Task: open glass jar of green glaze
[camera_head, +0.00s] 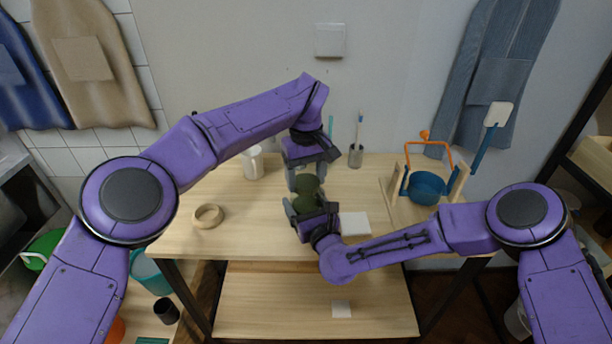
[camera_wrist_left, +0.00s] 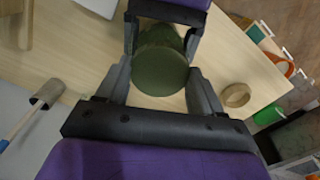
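The green glass jar (camera_head: 306,206) stands out dark green between my two grippers over the middle of the table. Its round, dull green lid (camera_wrist_left: 160,70) faces the left wrist camera. My left gripper (camera_head: 305,172) reaches in from behind the jar, with its fingers at both sides of the lid, seemingly touching it. My right gripper (camera_head: 312,208) comes from the front with its fingers on both sides of the jar's body; it also shows in the left wrist view (camera_wrist_left: 162,32). The fingers partly hide the jar, and I cannot tell if its base touches the table.
The wooden table (camera_head: 240,235) holds a wooden ring (camera_head: 208,216) at left, a white cup (camera_head: 253,163) behind, a brush holder (camera_head: 355,156), a white tile (camera_head: 354,224), and a blue pot (camera_head: 425,187) with an orange handle at right. The front left table area is clear.

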